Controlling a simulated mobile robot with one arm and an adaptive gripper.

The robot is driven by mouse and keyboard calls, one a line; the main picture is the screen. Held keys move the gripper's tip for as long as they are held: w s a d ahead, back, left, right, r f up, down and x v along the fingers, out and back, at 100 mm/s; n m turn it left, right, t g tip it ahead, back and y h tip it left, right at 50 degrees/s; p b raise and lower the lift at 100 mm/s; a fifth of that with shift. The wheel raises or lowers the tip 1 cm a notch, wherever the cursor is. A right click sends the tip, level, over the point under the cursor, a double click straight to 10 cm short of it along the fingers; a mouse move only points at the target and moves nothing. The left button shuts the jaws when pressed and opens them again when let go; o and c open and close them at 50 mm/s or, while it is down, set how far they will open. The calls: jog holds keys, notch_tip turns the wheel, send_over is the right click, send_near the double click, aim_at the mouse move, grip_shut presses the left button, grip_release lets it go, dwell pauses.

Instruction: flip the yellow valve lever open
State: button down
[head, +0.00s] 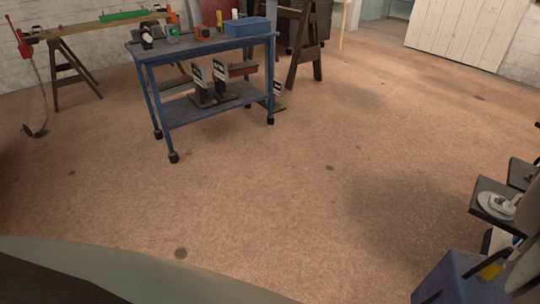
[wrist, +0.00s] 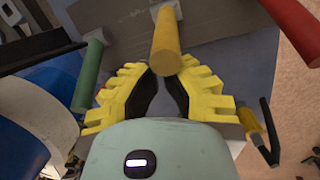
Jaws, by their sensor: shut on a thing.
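The yellow valve lever (wrist: 166,32) is a round bar in the wrist view. It comes down from the top edge, and its near end lies between the tips of my gripper (wrist: 163,72). My gripper's yellow stepped fingers with dark inner pads are shut on the lever. The pads' contact with it is partly hidden by its near end. The valve body that the lever turns is not clearly visible. The head view does not clearly show the gripper or this lever.
A grey plate (wrist: 225,22) lies behind. In the head view, a blue cart (head: 205,45) stands at the back; open floor (head: 270,200) fills the middle.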

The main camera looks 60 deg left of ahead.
jog(key=shift+s+d+r+p, duration=0.25)
jog(key=shift+s+d+p, duration=0.3)
jog(key=shift+s+p, duration=0.1)
jog(key=shift+s+d+r+p, duration=0.25)
jog(key=shift+s+d+p, duration=0.25)
jog(key=shift+s+p, duration=0.1)
jog(key=shift+a, duration=0.1)
